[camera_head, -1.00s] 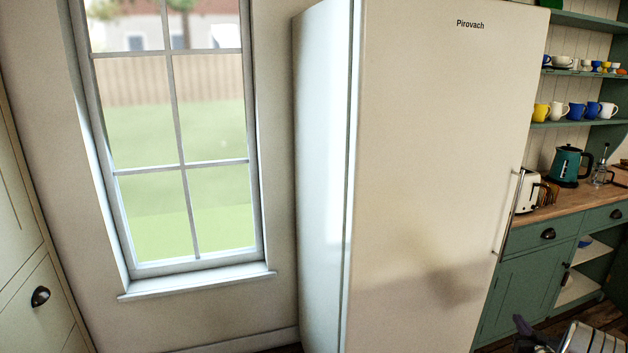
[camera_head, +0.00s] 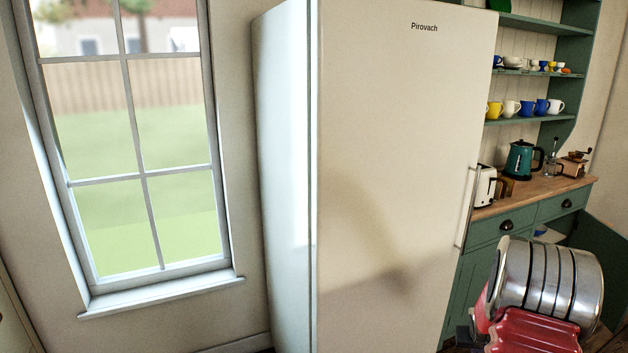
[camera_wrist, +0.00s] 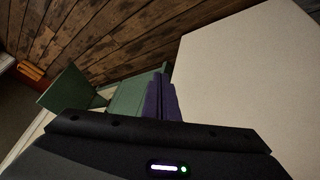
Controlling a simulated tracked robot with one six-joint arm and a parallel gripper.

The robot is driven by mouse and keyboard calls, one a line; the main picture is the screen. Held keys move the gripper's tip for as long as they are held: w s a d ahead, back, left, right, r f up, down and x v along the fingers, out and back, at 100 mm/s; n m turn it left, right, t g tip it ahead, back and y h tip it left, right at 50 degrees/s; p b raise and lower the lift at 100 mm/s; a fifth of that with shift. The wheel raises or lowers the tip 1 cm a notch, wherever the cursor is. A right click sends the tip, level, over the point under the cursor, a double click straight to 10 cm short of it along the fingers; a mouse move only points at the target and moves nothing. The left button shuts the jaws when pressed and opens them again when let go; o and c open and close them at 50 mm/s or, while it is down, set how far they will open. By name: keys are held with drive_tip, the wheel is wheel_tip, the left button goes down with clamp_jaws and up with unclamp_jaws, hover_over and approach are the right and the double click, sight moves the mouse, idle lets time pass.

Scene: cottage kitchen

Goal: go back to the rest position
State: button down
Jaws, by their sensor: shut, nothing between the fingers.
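My gripper (camera_wrist: 160,100) shows in the wrist view as two dark purple fingers side by side, shut with nothing between them. The fingers point past the edge of a large pale surface, probably the fridge, and in front of green cabinet panels. In the head view my arm's silver and red links fill the lower right corner, in front of the green dresser. The fingers cannot be made out clearly there.
The fridge (camera_head: 390,150) stands in the middle, with a window (camera_head: 135,150) to its left. The green dresser (camera_head: 500,222) on the right has an open door and holds a toaster (camera_head: 485,186), a kettle (camera_head: 520,160) and cups. Plank floor (camera_wrist: 120,35) shows in the wrist view.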

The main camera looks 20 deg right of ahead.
drive_tip(key=s+a+r+n+y, duration=0.1)
drive_tip(key=s+a+r+n, duration=0.1)
drive_tip(key=s+a+r, duration=0.3)
drive_tip(key=s+a+r+n+t+y, duration=0.1)
drive_tip(key=s+a+r, duration=0.5)
drive_tip(key=a+r, duration=0.8)
drive_tip(key=s+a+r+n+y, duration=0.2)
drive_tip(key=s+a+r, duration=0.4)
drive_tip(key=a, duration=2.5)
wheel_tip(320, 180, up, 4)
drive_tip(key=shift+a+n+t+y, duration=0.2)
drive_tip(key=shift+n+t+y, duration=0.2)
drive_tip(key=shift+n, duration=0.4)
